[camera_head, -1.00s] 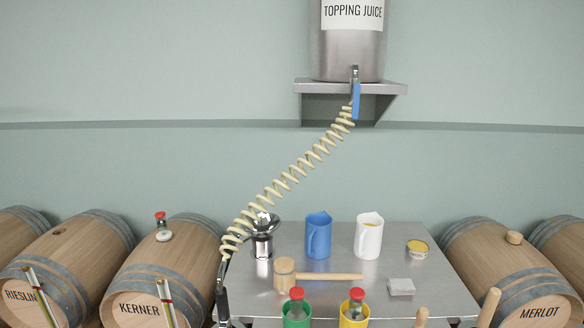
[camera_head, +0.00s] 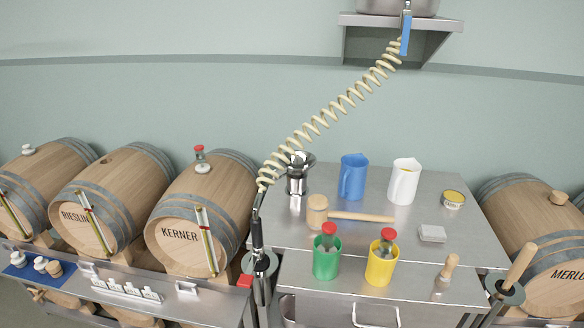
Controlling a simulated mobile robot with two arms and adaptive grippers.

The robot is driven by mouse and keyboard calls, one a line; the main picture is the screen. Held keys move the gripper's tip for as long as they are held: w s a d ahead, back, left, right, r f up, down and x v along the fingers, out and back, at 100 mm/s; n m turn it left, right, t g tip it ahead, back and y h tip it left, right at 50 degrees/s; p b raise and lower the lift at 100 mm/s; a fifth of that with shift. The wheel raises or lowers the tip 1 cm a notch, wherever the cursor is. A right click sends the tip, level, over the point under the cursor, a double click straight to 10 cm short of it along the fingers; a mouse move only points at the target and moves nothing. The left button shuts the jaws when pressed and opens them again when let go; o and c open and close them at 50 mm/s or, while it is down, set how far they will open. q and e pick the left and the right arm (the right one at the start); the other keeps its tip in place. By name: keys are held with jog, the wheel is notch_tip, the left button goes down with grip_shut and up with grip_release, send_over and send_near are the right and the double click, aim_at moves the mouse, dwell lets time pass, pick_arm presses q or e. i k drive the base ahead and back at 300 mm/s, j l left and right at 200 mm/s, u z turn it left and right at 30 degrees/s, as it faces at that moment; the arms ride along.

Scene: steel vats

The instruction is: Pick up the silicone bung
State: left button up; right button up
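Small white bungs, which look like silicone, sit on a blue mat (camera_head: 28,273) at the lower left. One white bung (camera_head: 18,258) is at the left and another white bung (camera_head: 40,263) is beside it. A tan, wood-coloured bung (camera_head: 55,269) stands to their right. A further white bung (camera_head: 28,150) sits on top of the far-left barrel. Another white bung (camera_head: 202,168) with a red-capped airlock sits on the Kerner barrel (camera_head: 195,220). Neither of my grippers is in view.
A steel table (camera_head: 400,222) holds a mallet (camera_head: 318,212), a blue jug (camera_head: 353,177), a white jug (camera_head: 404,182), a green cup (camera_head: 326,262) and a yellow cup (camera_head: 381,268). A coiled hose (camera_head: 330,117) hangs across. A low steel shelf (camera_head: 205,303) with small white labels runs before the barrels.

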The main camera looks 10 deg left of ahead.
aim_at(41, 263)
jog(key=u, duration=1.95)
